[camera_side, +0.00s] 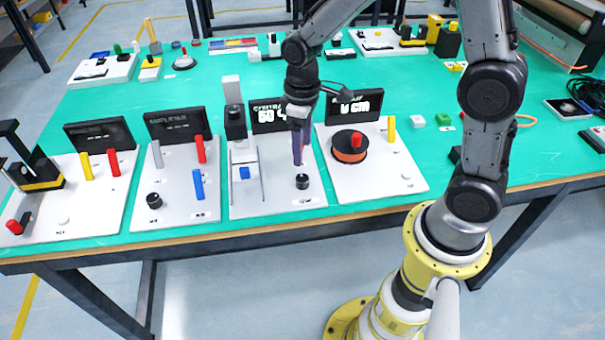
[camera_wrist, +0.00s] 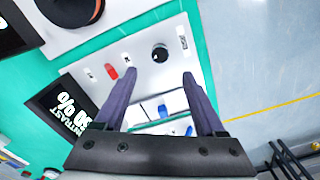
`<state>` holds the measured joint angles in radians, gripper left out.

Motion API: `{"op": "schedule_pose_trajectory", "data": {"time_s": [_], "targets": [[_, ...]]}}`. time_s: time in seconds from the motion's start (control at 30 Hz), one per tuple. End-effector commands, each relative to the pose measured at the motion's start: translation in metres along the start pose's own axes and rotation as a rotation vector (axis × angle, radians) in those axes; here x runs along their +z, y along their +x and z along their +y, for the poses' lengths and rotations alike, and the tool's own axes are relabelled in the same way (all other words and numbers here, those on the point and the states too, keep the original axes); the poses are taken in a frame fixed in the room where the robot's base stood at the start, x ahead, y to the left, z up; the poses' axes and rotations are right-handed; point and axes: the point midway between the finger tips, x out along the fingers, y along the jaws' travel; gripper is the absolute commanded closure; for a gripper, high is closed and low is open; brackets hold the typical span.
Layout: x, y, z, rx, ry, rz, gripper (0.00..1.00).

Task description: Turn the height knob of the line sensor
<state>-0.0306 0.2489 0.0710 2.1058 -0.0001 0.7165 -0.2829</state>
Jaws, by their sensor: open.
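A white board (camera_side: 275,204) carries a black sensor head (camera_side: 236,122) on a grey post, a small blue block (camera_side: 244,172) between rails, and a round black knob (camera_side: 302,181) near its front edge. I cannot read the knob's label. My gripper (camera_side: 297,162) has dark purple fingers pointing down above this board, behind the knob in the side view. In the wrist view the open fingers (camera_wrist: 158,68) are wide apart and empty; the knob (camera_wrist: 160,53) shows between and just beyond the fingertips. No contact with it is visible.
A black display (camera_wrist: 62,115) stands at the board's back, showing a contrast percentage. A red peg (camera_wrist: 110,72) stands near one finger. Another board (camera_side: 178,205) with pegs stands left.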

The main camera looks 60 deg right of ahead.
Motion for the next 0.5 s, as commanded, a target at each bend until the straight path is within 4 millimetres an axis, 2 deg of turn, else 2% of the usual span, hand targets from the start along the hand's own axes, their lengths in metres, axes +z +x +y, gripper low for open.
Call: {"op": "schedule_pose_trajectory", "data": {"time_s": [0.1, 0.3, 0.5], "targets": [[0.002, 0.026, -0.001, -0.002, 0.0, -0.007, 0.28], [0.001, 0.063, 0.0, -0.002, 0.0, -0.005, 0.28], [0.001, 0.088, 0.0, -0.001, 0.0, -0.002, 0.28]]}}
